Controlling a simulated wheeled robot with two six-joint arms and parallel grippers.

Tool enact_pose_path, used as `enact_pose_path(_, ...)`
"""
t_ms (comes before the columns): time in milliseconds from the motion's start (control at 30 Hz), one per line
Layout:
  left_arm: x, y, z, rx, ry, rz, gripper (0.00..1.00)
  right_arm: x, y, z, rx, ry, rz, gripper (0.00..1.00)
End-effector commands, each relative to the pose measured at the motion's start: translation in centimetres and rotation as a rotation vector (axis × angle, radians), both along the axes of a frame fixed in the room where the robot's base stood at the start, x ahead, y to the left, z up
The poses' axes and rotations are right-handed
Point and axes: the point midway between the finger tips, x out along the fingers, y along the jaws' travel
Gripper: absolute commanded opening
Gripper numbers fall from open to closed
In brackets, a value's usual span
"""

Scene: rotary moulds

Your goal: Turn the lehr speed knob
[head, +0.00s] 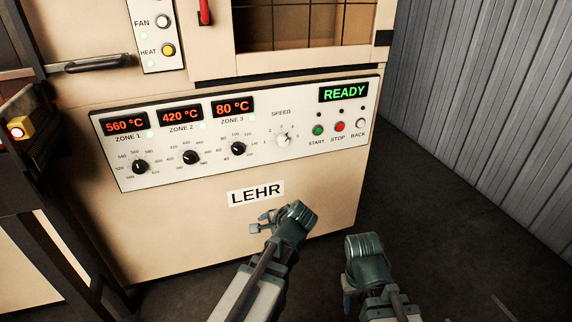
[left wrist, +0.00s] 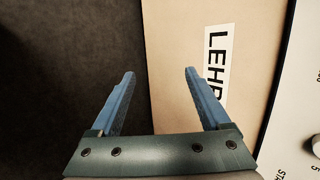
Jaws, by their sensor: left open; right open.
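The lehr speed knob (head: 283,139) is a small pale knob under the word SPEED on the lehr's white control panel (head: 185,179), with numbers around it. My left gripper (head: 262,222) is below the panel, near the LEHR label (head: 256,193), apart from the knob. In the left wrist view its two blue fingers (left wrist: 158,100) are spread with nothing between them; part of a pale knob (left wrist: 315,145) shows at the right edge, and I cannot tell which one. My right gripper (head: 348,285) is low at the right, in front of the dark floor, its fingers mostly hidden.
Three black zone knobs (head: 190,157) sit left of the speed knob. The display reads READY (head: 343,92). A dark frame (head: 50,230) stands at the left; floor is clear at the right.

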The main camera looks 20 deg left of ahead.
Motion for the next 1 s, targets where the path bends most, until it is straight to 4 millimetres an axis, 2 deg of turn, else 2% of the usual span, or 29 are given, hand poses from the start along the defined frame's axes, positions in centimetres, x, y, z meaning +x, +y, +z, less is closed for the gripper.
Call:
enact_pose_path(33, 1.6, 0.1, 0.8, 0.128, 0.008, -0.113, 0.80, 0.0, 0.0, -0.7, 0.000, 0.000, 0.000, 0.50)
enact_pose_path(133, 4.3, -0.1, 4.2, 0.419, 0.048, -0.339, 0.80, 0.0, 0.0, -0.8, 0.000, 0.000, 0.001, 0.50)
enact_pose_path(233, 6.8, -1.5, 8.0, 0.726, 0.113, -0.542, 0.80, 0.0, 0.0, -0.8, 0.000, 0.000, 0.001, 0.50)
enact_pose_path(400, 9.5, -5.0, 13.2, 1.159, 0.237, -0.764, 0.80, 0.0, 0.0, -0.7, 0.000, 0.000, 0.001, 0.50)
enact_pose_path(500, 10.3, -6.6, 14.9, 1.320, 0.293, -0.827, 0.80, 0.0, 0.0, -0.8, 0.000, 0.000, 0.001, 0.50)
enact_pose_path(600, 10.6, -7.5, 15.8, 1.406, 0.326, -0.856, 0.80, 0.0, 0.0, -0.8, 0.000, 0.000, 0.001, 0.50)
enact_pose_path(733, 10.7, -7.8, 16.1, 1.438, 0.338, -0.865, 0.80, 0.0, 0.0, -0.8, 0.000, 0.000, 0.000, 0.50)
enact_pose_path(867, 11.2, -7.4, 16.1, 1.434, 0.339, -0.863, 0.80, 0.0, 0.0, -0.8, 0.000, 0.000, 0.000, 0.50)
enact_pose_path(1000, 12.8, -6.3, 16.1, 1.433, 0.340, -0.861, 0.80, 0.0, 0.0, -0.8, 0.000, 0.000, 0.000, 0.50)
